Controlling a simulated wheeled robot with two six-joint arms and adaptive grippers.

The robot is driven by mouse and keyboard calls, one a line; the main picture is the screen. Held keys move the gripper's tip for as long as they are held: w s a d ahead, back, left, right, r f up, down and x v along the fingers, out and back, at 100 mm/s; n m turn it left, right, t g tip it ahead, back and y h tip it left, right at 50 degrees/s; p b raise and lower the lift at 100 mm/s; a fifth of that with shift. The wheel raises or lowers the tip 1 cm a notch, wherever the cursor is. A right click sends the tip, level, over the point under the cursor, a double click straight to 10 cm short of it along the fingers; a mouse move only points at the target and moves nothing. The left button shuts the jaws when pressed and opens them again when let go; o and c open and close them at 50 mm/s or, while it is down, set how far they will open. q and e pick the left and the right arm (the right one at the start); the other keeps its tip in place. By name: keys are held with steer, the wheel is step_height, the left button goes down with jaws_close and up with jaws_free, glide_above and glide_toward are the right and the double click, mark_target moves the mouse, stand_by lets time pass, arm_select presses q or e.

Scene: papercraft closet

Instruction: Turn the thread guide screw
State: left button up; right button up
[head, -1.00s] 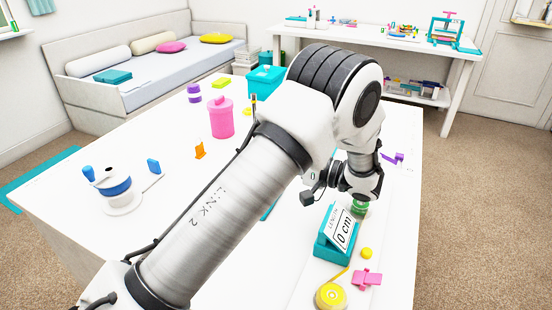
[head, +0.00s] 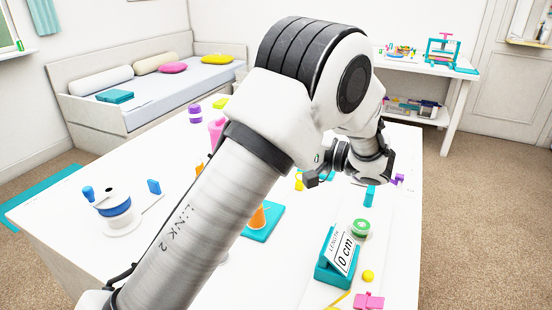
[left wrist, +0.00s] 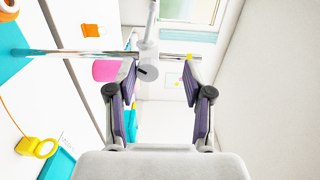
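In the left wrist view, a metal rod (left wrist: 75,54) rises from a teal base (left wrist: 12,52) and crosses the picture sideways to a yellow tip. A grey clamp piece with a dark end, seemingly the thread guide screw (left wrist: 147,72), sits on this rod. My left gripper (left wrist: 163,70) is open, its purple-padded fingers on either side of the screw; I cannot tell whether they touch the rod. In the head view my arm hides the gripper and the screw. The teal base (head: 263,234) with an orange cone (head: 258,216) partly shows beside my arm. My right gripper is not in view.
A teal length display (head: 338,257), a green-and-white roll (head: 360,230) and a yellow ball (head: 368,276) stand on the white table's right side. A white-and-blue spool (head: 115,206) stands at the left. A yellow ring (left wrist: 37,147) shows in the left wrist view.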

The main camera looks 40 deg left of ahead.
arm_select(q)
steer(key=p+v, duration=0.1)
steer(key=v, duration=0.8)
stand_by(0.7)
steer(key=shift+r+p, duration=0.1)
steer(key=shift+p, duration=0.2)
